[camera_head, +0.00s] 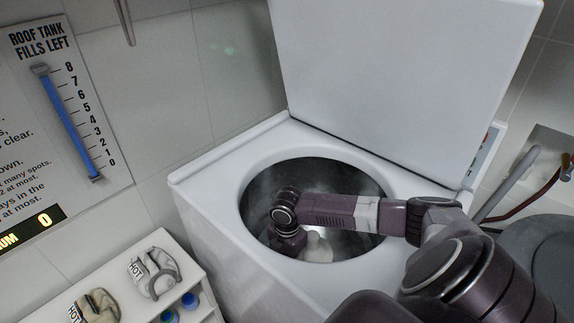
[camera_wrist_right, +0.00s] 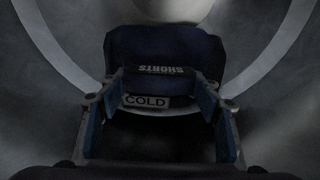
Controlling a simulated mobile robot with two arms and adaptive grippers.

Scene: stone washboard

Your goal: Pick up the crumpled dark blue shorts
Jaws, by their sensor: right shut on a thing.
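The dark blue shorts (camera_wrist_right: 165,52) lie crumpled at the bottom of the washer drum in the right wrist view. They carry a tag reading SHORTS and a label reading COLD. My right gripper (camera_wrist_right: 160,88) is shut on the shorts, with a finger on each side of the cloth. In the head view my right arm reaches in from the right through the round opening of the washer (camera_head: 228,187). There the fingers and the shorts are hidden behind my wrist and the rim. My left gripper is not in view.
The washer's lid (camera_head: 400,75) stands open behind the opening. A pale agitator (camera_head: 319,246) rises in the drum beside my wrist. A white shelf (camera_head: 190,262) at lower left holds two items tagged HOT (camera_head: 154,272) (camera_head: 97,306). A grey bin (camera_head: 545,250) is at right.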

